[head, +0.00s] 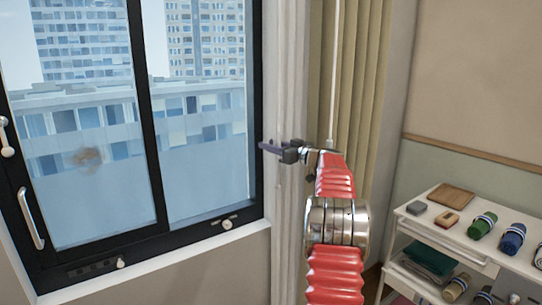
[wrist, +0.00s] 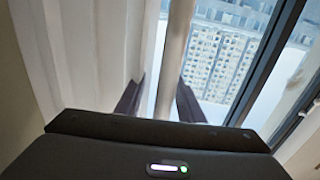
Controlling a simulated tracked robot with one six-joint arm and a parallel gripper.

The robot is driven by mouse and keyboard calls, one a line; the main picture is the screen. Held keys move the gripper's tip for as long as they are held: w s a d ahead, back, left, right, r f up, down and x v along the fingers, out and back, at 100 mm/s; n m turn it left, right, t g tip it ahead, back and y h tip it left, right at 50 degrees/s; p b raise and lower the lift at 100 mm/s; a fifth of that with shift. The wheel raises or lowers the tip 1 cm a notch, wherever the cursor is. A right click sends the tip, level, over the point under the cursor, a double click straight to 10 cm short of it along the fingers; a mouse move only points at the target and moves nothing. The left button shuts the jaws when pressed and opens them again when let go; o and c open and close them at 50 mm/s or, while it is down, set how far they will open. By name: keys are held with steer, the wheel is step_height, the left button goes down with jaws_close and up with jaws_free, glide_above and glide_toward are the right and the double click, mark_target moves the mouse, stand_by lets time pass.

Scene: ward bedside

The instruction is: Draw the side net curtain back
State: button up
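A narrow white upright strip (head: 284,60), which looks like the gathered net curtain, hangs at the window's right edge. My gripper (head: 273,149) is in front of this strip, pointing left towards the window. In the wrist view its two dark fingers (wrist: 160,84) stand apart. A pale upright band (wrist: 175,50) shows between them; I cannot tell whether it lies between the fingers or beyond them. White upright folds (wrist: 95,50) are left of the fingers. A thin white rod (head: 335,70) hangs down to near my wrist.
A heavy olive curtain (head: 358,60) hangs right of the strip. The black-framed window (head: 150,120) has a handle (head: 31,218) at left and a white sill (head: 150,260). A white trolley (head: 410,222) with rolled towels and small boxes stands at lower right.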

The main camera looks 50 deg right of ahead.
steer(key=shift+r, duration=2.75)
